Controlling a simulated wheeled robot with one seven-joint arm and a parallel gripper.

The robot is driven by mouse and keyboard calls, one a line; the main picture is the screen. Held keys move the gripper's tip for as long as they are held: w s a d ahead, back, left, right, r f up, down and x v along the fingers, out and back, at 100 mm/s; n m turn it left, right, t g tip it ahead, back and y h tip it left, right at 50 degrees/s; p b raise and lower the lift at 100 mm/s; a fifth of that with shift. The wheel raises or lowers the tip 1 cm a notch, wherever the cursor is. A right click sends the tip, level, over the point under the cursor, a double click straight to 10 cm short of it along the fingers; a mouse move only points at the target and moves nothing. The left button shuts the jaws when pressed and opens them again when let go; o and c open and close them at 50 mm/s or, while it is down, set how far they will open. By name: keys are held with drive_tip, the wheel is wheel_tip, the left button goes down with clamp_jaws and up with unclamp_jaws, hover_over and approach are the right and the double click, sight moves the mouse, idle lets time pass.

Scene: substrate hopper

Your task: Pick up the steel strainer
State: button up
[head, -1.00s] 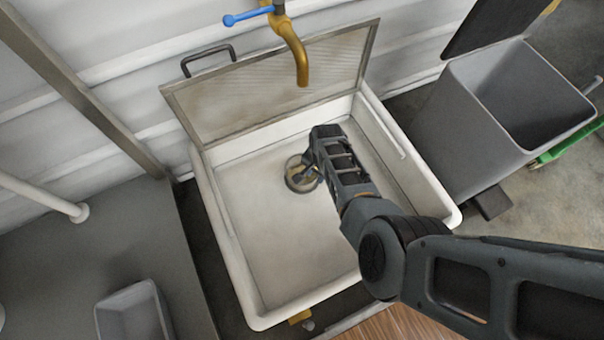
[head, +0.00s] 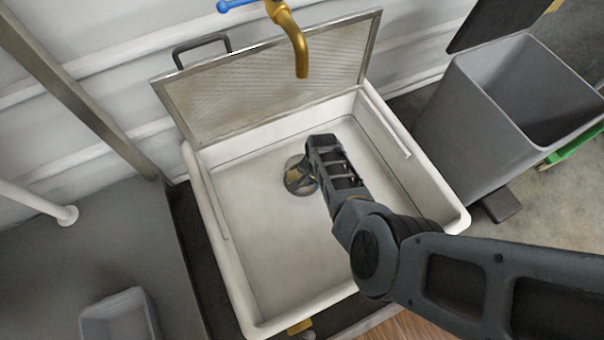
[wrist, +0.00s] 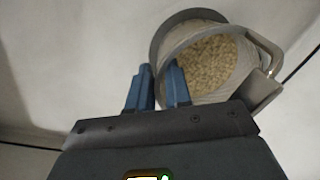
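The steel strainer (wrist: 208,62) is a round mesh cup with a pale rim and tan granules inside; it shows in the wrist view with a flat bracket-like handle at its right. It sits offset from a darker round ring behind it, seemingly the drain (head: 297,182) in the basin floor. My gripper (wrist: 161,78) has its two blue fingers close together on either side of the strainer's near-left wall, which it grips. In the head view my gripper (head: 313,176) is over the drain and hides most of the strainer.
The white basin (head: 250,322) has raised walls around my gripper. A grey bin (head: 455,140) stands at the right. A grey tub (head: 120,318) is at lower left.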

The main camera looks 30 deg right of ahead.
clamp_jaws()
idle(1.1)
